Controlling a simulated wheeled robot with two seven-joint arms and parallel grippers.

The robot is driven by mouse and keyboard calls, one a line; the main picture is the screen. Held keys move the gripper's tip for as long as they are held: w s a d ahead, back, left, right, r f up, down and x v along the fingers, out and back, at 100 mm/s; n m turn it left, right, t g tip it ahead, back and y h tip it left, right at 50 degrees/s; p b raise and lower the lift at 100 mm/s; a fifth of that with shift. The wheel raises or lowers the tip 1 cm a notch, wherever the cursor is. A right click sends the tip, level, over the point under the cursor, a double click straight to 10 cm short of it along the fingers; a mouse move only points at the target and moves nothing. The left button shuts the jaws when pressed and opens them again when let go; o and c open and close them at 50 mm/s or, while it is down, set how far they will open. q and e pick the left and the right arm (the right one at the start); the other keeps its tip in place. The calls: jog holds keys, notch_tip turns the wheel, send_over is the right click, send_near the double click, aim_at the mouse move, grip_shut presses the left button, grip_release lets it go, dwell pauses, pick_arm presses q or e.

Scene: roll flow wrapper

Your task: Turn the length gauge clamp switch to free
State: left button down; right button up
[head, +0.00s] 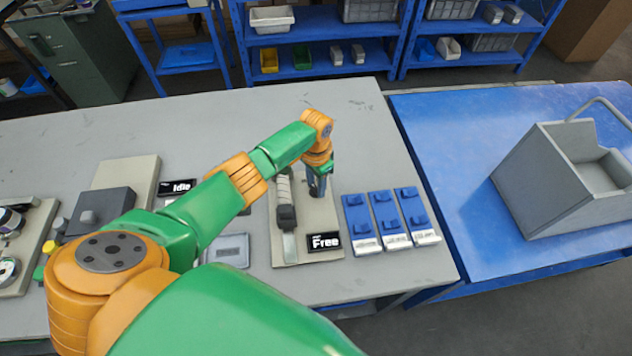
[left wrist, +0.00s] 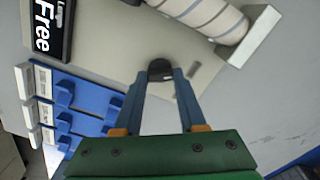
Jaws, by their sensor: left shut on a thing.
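The length gauge stands on a beige plate (head: 292,255) on the grey table, with a pale ribbed roll (head: 284,188) and a dark block on it. Its label (head: 325,241) reads "Free" in the head view, and the label (left wrist: 44,30) also shows in the left wrist view. The clamp switch is a small dark knob (left wrist: 160,67) on the plate. My left gripper (left wrist: 161,80) points down at the plate and its fingertips are shut on this knob. In the head view my left gripper (head: 318,188) partly hides the knob. My right gripper is not in view.
A label reading "Idle" (head: 179,187) and a dark grey box (head: 100,212) stand to the left. A grey bin (head: 548,185) stands on the blue table at right. The grey table's back is clear.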

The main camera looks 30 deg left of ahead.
aim_at(316, 188)
pick_arm(q)
jog(key=shift+f, duration=0.1)
dwell(0.3)
jog(key=shift+c, duration=2.4)
grip_release()
notch_tip(316, 188, up, 7)
jog(key=shift+r+p, duration=0.15)
jog(key=shift+p, duration=0.5)
jog(key=shift+s, duration=0.1)
